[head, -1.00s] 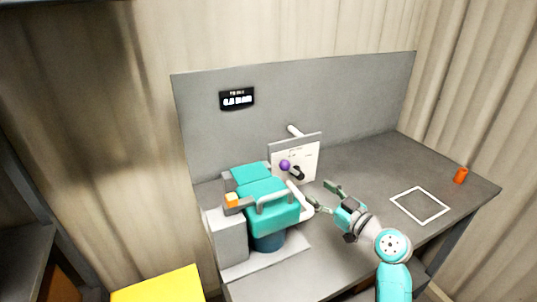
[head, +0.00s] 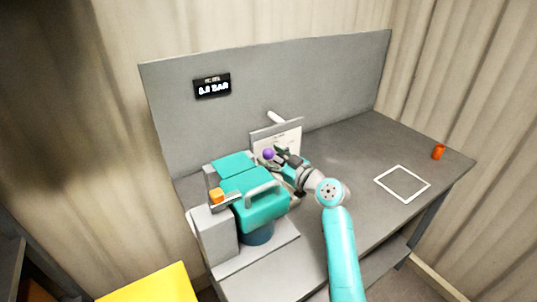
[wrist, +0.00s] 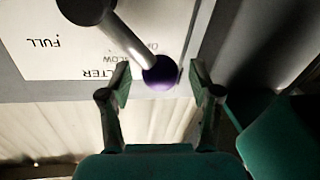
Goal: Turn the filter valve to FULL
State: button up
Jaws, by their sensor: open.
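The filter valve has a grey lever with a purple ball knob (head: 268,154) at its end, in front of a white label plate (head: 290,138). In the wrist view the purple knob (wrist: 160,73) is between my open fingers, near their tips; I cannot tell whether they touch it. The lever (wrist: 125,42) runs from a dark hub (wrist: 85,8) to the knob. The plate reads FULL (wrist: 43,42) on one side and what looks like LOW (wrist: 150,50) near the knob. My gripper (wrist: 158,82) is open; in the head view it is partly hidden at the plate.
A teal machine (head: 258,200) with a grey handle stands just left of my gripper. A display (head: 212,86) hangs on the grey back panel. A white square outline (head: 402,183) and an orange cylinder (head: 438,152) are at the right, with clear bench between.

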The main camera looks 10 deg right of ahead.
jog(key=shift+w+a, duration=0.35)
jog(key=shift+w, duration=0.2)
grip_shut()
